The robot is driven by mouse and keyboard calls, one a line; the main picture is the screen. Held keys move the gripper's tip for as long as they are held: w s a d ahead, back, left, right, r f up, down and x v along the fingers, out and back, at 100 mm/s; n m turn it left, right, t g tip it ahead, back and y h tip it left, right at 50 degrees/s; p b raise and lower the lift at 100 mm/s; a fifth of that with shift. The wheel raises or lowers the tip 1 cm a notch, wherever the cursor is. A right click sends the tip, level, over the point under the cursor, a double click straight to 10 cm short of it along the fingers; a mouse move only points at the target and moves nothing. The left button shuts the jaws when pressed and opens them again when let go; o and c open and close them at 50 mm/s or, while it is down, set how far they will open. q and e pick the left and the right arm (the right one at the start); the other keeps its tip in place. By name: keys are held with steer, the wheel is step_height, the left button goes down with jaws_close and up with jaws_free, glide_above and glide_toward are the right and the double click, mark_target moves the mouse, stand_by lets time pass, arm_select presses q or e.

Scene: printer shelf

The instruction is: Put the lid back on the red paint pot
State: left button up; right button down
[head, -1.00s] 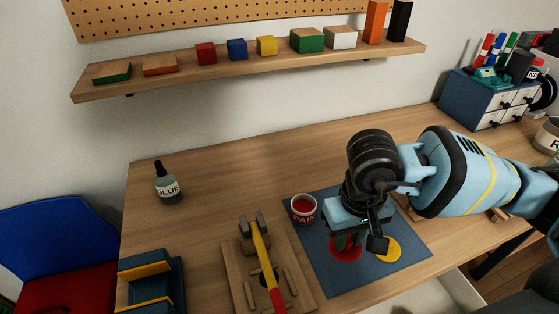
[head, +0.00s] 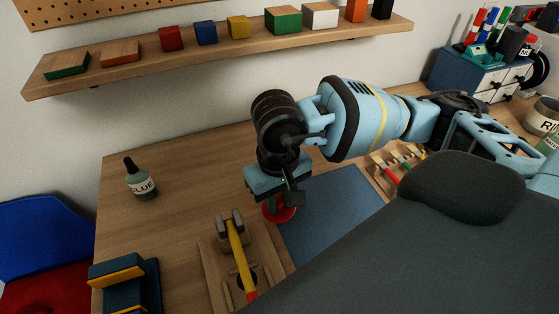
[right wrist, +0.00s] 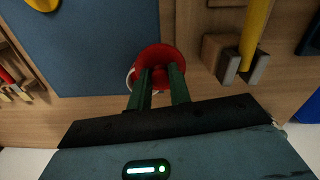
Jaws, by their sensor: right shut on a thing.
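My right gripper (head: 278,203) is shut on the red lid (right wrist: 160,62), its two green fingers pinching the lid's middle. In the head view the red lid (head: 284,214) shows low beneath the gripper, near the left edge of the blue mat (head: 340,208). The red paint pot is almost wholly hidden under the lid and gripper. A thin white curve, probably the pot (right wrist: 130,80), shows beside the lid in the right wrist view. I cannot tell whether the lid is seated or just above the rim. My left gripper is out of view.
A wooden stand with a yellow-handled hammer (head: 240,258) is close by the lid. A yellow disc (right wrist: 43,4) lies on the mat. A glue bottle (head: 140,181) stands at the left of the table. A shelf of coloured blocks (head: 220,50) hangs behind.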

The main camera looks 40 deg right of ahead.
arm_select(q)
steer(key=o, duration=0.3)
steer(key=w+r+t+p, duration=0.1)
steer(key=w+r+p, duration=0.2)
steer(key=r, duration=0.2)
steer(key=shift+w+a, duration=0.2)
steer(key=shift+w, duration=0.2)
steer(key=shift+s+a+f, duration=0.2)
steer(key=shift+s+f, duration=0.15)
arm_select(e)
steer(key=w+d+r+m, duration=0.3)
steer(key=r+m, duration=0.1)
steer(key=m, duration=0.6)
steer(key=shift+w+d, duration=0.15)
steer(key=shift+d, duration=0.25)
steer(key=shift+f+b, duration=1.05)
steer(key=shift+f, duration=2)
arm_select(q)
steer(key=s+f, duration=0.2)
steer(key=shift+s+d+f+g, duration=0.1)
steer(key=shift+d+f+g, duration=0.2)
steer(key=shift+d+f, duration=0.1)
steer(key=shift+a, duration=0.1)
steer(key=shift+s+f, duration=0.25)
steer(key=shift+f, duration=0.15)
arm_select(e)
steer(key=shift+f, duration=0.15)
